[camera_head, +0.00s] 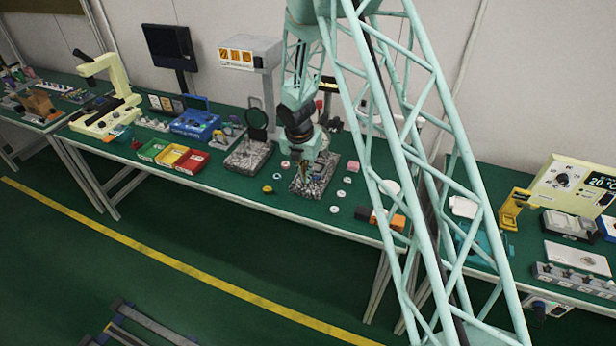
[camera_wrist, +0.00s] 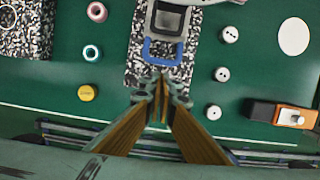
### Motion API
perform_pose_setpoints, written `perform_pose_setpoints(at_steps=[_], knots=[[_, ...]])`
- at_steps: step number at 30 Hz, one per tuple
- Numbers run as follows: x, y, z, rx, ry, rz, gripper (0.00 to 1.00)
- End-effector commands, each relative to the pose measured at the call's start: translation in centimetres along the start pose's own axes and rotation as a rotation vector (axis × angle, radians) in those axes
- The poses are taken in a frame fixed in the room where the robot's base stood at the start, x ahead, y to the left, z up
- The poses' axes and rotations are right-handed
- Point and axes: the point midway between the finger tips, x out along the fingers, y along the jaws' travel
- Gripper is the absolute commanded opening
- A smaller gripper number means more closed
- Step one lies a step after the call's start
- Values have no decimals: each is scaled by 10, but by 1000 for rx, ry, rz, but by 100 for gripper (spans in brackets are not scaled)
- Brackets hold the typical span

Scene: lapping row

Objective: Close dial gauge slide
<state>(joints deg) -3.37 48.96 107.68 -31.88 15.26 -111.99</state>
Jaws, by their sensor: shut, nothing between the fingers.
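My gripper (camera_wrist: 163,88) is shut and empty, pointing down over the front part of a speckled granite base (camera_wrist: 200,60). In the wrist view a grey metal slide (camera_wrist: 167,20) with a dark recess sits on this base, and a blue U-shaped handle (camera_wrist: 164,52) is at its front. The fingertips are right at the front of the blue handle; I cannot tell whether they touch it. In the head view my gripper (camera_head: 308,172) is over the granite base (camera_head: 299,189), and my wrist hides most of the dial gauge stand.
Small white discs (camera_wrist: 222,74), a blue-rimmed ring (camera_wrist: 92,52), a pink ring (camera_wrist: 97,12) and a yellow piece (camera_wrist: 88,92) lie around the base. An orange-and-black block (camera_wrist: 282,115) is at the right. Another granite stand (camera_head: 249,154) is at the left.

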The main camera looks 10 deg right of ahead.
Motion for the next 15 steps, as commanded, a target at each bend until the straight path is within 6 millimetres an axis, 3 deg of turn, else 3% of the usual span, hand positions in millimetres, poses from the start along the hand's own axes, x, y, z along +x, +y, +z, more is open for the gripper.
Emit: perform_pose_setpoints(at_steps=[3,15], knots=[[-21,1,3,2,-4,4,0],[-72,2,3,0,-3,3,0]])
